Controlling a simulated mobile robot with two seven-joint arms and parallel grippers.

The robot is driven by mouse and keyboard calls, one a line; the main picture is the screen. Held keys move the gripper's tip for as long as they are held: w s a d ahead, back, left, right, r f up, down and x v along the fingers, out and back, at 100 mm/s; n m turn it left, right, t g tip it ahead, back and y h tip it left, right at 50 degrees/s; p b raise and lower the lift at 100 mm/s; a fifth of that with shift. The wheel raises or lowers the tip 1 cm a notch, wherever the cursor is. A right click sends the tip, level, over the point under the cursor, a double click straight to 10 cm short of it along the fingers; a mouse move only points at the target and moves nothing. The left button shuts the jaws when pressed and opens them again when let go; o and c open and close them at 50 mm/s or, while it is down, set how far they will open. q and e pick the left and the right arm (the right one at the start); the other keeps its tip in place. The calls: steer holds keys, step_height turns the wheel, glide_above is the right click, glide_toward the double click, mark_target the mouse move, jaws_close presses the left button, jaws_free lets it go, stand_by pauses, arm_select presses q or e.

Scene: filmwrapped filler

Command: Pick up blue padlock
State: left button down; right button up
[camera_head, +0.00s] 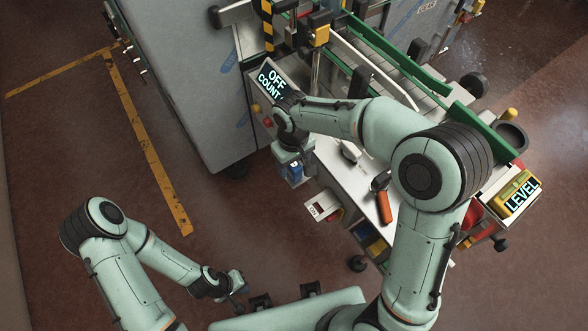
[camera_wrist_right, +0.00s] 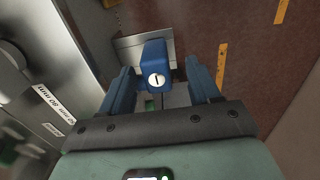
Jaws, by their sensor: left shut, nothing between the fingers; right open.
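The blue padlock (camera_wrist_right: 153,60) shows in the right wrist view with a round white keyhole face towards the camera. It lies between the two blue fingers of my open right gripper (camera_wrist_right: 160,72), with gaps at both sides. In the head view my right gripper (camera_head: 294,170) points down beside the machine's front; the blue patch there is too small to tell padlock from fingers. My left gripper (camera_head: 238,288) is shut and empty, low over the floor and far from the padlock.
A grey cabinet (camera_head: 190,70) stands left of the gripper. A white worktop (camera_head: 345,185) carries an orange-handled tool (camera_head: 381,198). A pale box (camera_head: 323,206) hangs just below. A sign (camera_head: 271,85) reads OFF COUNT. The brown floor at left is clear.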

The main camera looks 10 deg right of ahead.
steer(key=f, duration=0.4)
steer(key=shift+w+d+f, duration=0.1)
steer(key=shift+w+d, duration=0.05)
steer(key=shift+w, duration=0.05)
jaws_close()
steer(key=shift+r, duration=0.2)
